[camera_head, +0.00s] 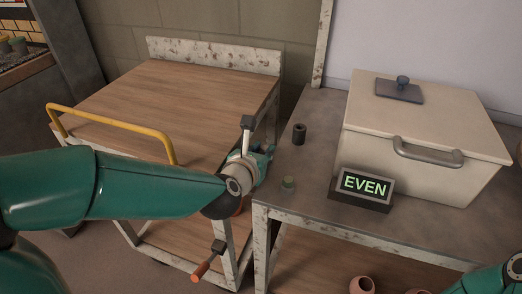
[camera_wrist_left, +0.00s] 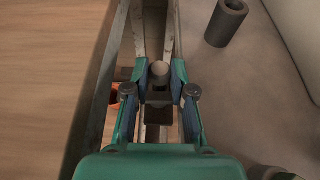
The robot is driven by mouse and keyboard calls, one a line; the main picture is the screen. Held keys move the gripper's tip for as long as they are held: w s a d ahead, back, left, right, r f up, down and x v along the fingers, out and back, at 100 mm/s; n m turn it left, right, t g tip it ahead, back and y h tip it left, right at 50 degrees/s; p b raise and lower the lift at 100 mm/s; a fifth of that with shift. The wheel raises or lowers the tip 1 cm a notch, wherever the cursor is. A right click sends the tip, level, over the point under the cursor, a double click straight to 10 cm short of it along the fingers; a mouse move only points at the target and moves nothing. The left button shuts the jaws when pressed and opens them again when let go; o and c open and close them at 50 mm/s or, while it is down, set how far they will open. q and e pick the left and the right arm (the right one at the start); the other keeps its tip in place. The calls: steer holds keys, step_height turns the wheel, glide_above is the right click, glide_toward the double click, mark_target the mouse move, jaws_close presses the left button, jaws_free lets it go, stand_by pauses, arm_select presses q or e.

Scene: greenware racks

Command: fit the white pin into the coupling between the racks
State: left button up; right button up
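The white pin (camera_wrist_left: 160,69) shows as a pale round end between the fingertips in the left wrist view. My left gripper (camera_wrist_left: 160,75) is drawn in on it, with one finger on each side. Below it in that view are grey and dark blocky parts (camera_wrist_left: 158,116) over the gap between the racks; I cannot tell whether they are the coupling, or whether the pin touches it. In the head view my left gripper (camera_head: 264,153) is over the gap, and the pin is hidden there. My right gripper is out of view; only part of that arm shows.
A wood-topped rack (camera_head: 165,92) with a yellow handle (camera_head: 110,131) stands left, a grey-topped rack (camera_head: 320,150) right. On the right one are a dark cylinder (camera_head: 299,134), a small greenish piece (camera_head: 288,183), an EVEN sign (camera_head: 364,186) and a lidded box (camera_head: 420,125). An orange-handled lever (camera_head: 207,262) sticks out below.

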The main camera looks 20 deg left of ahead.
arm_select(q)
steer(key=shift+o, duration=1)
steer(key=shift+s+d+f, duration=0.2)
steer(key=shift+d+f, duration=0.25)
steer(key=shift+s+r, duration=0.2)
steer(key=shift+s, duration=0.35)
steer(key=v, duration=0.7)
steer(key=a+v, duration=0.1)
steer(key=v, duration=0.2)
steer(key=shift+s+r, duration=0.15)
steer(key=shift+r, duration=0.4)
